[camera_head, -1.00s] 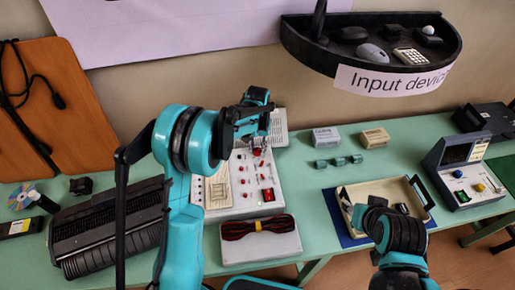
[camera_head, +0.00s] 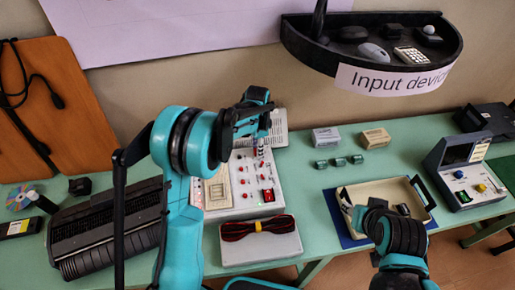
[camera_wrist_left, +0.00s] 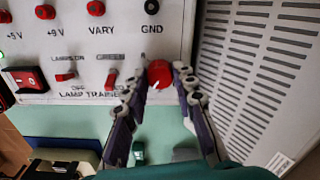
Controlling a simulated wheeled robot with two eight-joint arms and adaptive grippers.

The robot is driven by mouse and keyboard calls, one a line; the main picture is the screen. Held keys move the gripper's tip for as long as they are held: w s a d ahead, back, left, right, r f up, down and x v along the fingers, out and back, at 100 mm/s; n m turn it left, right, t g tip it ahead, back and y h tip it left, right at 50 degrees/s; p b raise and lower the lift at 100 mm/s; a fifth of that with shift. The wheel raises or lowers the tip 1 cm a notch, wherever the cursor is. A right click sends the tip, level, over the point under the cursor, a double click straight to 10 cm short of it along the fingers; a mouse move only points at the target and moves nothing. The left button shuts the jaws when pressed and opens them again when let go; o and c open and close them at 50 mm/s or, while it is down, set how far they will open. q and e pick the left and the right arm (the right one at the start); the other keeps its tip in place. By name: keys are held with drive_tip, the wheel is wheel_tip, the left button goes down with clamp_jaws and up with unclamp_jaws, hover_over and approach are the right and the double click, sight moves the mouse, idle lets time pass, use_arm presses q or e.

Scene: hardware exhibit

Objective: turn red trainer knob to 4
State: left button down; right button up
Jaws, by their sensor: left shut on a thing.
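In the left wrist view, a round red knob (camera_wrist_left: 160,74) sits at the lower right corner of the white trainer panel (camera_wrist_left: 85,48). The fingers of my left gripper (camera_wrist_left: 163,80) are shut on it from both sides. A small pale mark shows near its lower edge; its number scale cannot be read. In the head view the white trainer (camera_head: 225,208) stands on the bench, with my left gripper (camera_head: 258,150) at its back right; the knob is largely hidden there.
Red switches (camera_wrist_left: 65,77) and red sockets (camera_wrist_left: 96,8) are on the panel beside the knob. A grey vented case (camera_wrist_left: 255,70) stands close to the right of my left fingers. A cream tray (camera_head: 400,190) lies by my right arm. A box with red cable (camera_head: 260,245) is in front.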

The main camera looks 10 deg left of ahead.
use_arm(q)
drive_tip(key=shift+m, duration=1)
drive_tip(key=c, duration=1.2)
unclamp_jaws()
wheel_tip(320, 180, up, 12)
